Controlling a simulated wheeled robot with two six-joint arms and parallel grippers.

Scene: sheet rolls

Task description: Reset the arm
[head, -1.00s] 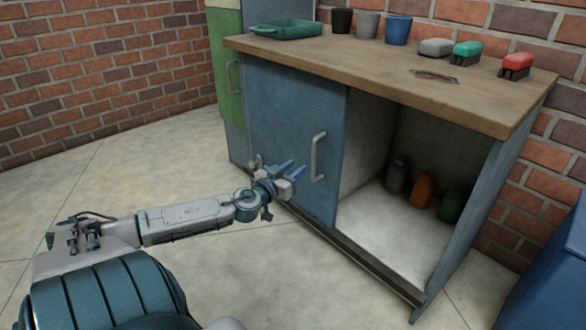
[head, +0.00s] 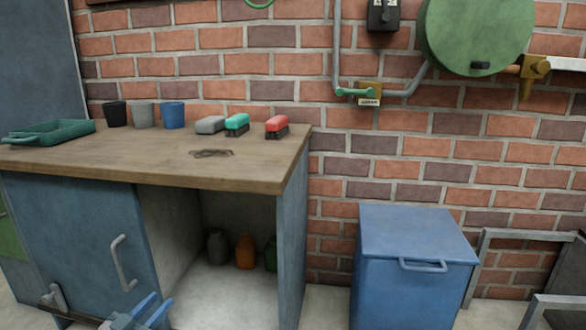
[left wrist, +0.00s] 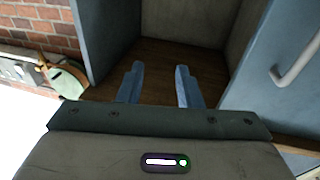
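My left gripper (head: 152,310) shows at the bottom edge of the head view, in front of the cabinet's blue door (head: 75,235), just below its grey handle (head: 122,262). Its two blue fingers stand apart with nothing between them, as the left wrist view (left wrist: 158,84) also shows. The gripper faces the cabinet's open compartment (left wrist: 160,55). The door handle (left wrist: 295,62) is at the right there, apart from the fingers. Most of my left arm is out of the head view. My right gripper is in neither view.
The wooden worktop (head: 110,158) holds a green tray (head: 48,132), several cups and brushes. Bottles (head: 245,252) stand inside the compartment. A blue bin (head: 410,265) stands right of the cabinet, beside a grey metal frame (head: 485,265). A green reel (head: 475,35) hangs on the brick wall.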

